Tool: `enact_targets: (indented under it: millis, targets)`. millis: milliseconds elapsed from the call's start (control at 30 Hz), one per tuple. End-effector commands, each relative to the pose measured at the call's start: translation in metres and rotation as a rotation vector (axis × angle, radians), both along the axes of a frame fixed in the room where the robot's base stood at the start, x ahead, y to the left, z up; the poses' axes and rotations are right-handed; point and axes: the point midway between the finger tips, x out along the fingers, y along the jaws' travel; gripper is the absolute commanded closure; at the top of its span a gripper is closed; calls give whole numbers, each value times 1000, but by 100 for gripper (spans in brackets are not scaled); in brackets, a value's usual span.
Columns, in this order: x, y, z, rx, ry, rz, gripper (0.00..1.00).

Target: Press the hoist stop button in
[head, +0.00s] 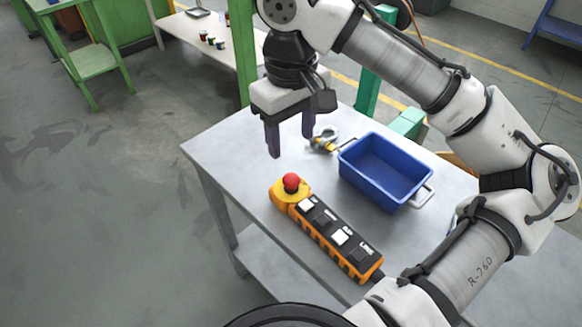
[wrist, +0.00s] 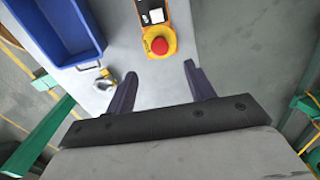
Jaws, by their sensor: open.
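The hoist control pendant (head: 325,232) lies on the grey table, an orange and black box with several white and black buttons. Its red stop button (head: 291,182) sits on a yellow collar at the far left end. In the wrist view the red button (wrist: 160,46) shows just beyond the fingertips, a little left of the middle between them. My gripper (head: 291,147) is open and empty, above the table and apart from the button, on its far side in the head view. It also shows in the wrist view (wrist: 158,78). Whether the button is pressed in cannot be told.
A blue bin (head: 385,172) with metal handles stands on the grey table (head: 235,150), right of the pendant. A metal shackle (head: 324,139) with a yellow part lies beside the bin. Green posts stand behind the table. The table's left part is clear.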

Motion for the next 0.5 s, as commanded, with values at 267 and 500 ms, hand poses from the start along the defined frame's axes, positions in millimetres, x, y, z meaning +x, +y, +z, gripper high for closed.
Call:
enact_targets:
  millis: [267, 500]
  targets:
    - [-1, -1, -59, 0, 1, 1, 46]
    - [0, 0, -89, 1, 0, 1, 46]
